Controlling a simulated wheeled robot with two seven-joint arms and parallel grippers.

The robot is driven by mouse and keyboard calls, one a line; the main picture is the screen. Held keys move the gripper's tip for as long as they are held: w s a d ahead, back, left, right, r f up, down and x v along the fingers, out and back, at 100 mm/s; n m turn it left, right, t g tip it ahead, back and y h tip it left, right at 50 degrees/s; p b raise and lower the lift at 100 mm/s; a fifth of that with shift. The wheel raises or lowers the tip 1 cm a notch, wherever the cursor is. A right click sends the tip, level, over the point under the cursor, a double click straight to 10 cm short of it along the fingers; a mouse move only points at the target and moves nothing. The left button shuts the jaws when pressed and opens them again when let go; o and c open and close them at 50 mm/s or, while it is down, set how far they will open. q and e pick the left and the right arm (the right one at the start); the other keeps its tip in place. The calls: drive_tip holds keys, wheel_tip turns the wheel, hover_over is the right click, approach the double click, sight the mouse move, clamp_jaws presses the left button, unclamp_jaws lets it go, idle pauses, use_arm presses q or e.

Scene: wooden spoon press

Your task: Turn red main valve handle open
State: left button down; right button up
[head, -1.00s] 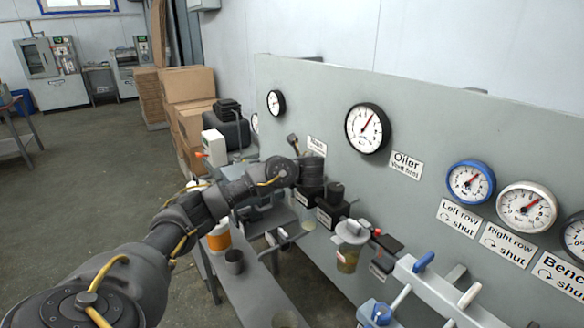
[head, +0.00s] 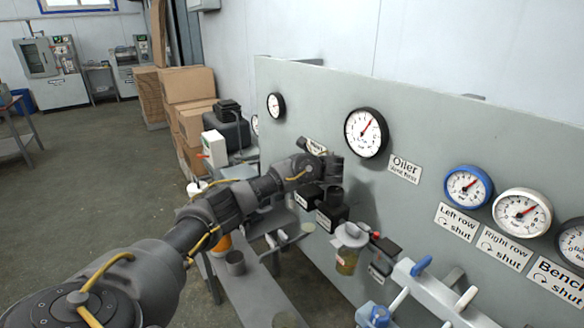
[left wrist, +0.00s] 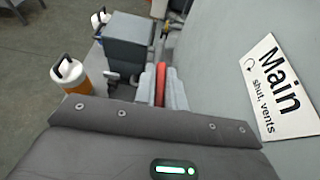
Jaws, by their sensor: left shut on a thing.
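In the left wrist view the red main valve handle (left wrist: 160,84) shows as a narrow red strip between the two light grey fingers of my left gripper (left wrist: 161,88). The fingers are shut on it, one on each side. The white Main label (left wrist: 280,88), reading "shut, vents", is on the panel just right of the gripper. In the head view my left gripper (head: 334,169) is against the panel side and hides the handle. The label is partly covered there. My right gripper is in neither view.
The grey panel (head: 420,120) carries several gauges and labels to the right of my gripper. A sight-glass bowl (head: 348,260) and a rail with blue and white levers (head: 421,264) stick out below. Boxes (head: 188,83) stand behind on the left.

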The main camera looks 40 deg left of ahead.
use_arm(q)
drive_tip(key=c, duration=1.5)
unclamp_jaws()
drive_tip(key=shift+o, duration=0.2)
